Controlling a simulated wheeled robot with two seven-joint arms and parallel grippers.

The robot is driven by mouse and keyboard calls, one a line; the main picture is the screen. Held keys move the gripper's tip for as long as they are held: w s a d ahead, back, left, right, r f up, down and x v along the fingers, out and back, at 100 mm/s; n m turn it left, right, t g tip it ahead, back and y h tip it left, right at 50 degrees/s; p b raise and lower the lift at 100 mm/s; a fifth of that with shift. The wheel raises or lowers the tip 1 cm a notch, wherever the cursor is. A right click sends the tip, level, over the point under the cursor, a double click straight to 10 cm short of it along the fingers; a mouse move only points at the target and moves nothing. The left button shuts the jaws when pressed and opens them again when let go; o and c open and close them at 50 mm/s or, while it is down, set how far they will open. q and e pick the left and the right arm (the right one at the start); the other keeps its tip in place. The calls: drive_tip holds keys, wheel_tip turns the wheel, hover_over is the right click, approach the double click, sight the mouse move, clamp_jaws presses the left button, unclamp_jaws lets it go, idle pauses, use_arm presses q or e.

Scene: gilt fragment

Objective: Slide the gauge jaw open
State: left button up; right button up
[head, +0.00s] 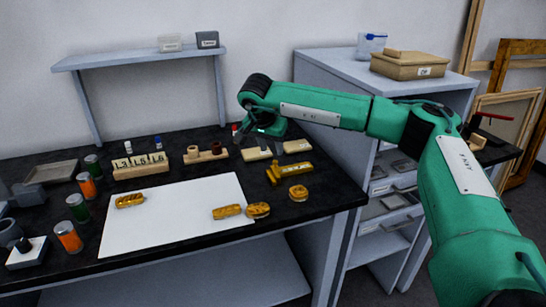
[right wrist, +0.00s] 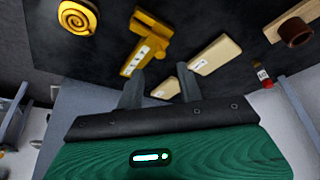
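The brass-yellow gauge (head: 291,171) lies on the black bench, right of the white sheet; its jaw end points left. In the right wrist view the gauge (right wrist: 147,42) lies beyond the fingertips, with a white label on its bar. I cannot tell how far its jaw is open. My right gripper (head: 262,147) hangs above the back of the bench, behind the gauge and apart from it. In the right wrist view its two fingers (right wrist: 160,78) are spread with nothing held between them. My left gripper is not in view.
Cream blocks (head: 257,153) lie under the right gripper, behind the gauge. A round gilt piece (head: 298,193) lies just in front of the gauge. More gilt pieces (head: 227,211) rest on the white sheet (head: 170,226). A wooden holder with brown cups (head: 206,154) stands left of the gripper.

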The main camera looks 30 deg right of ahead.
sight(275, 161)
drive_tip(key=x, duration=0.5)
drive_tip(key=shift+f, duration=0.15)
drive_tip(key=shift+d, duration=0.1)
clamp_jaws()
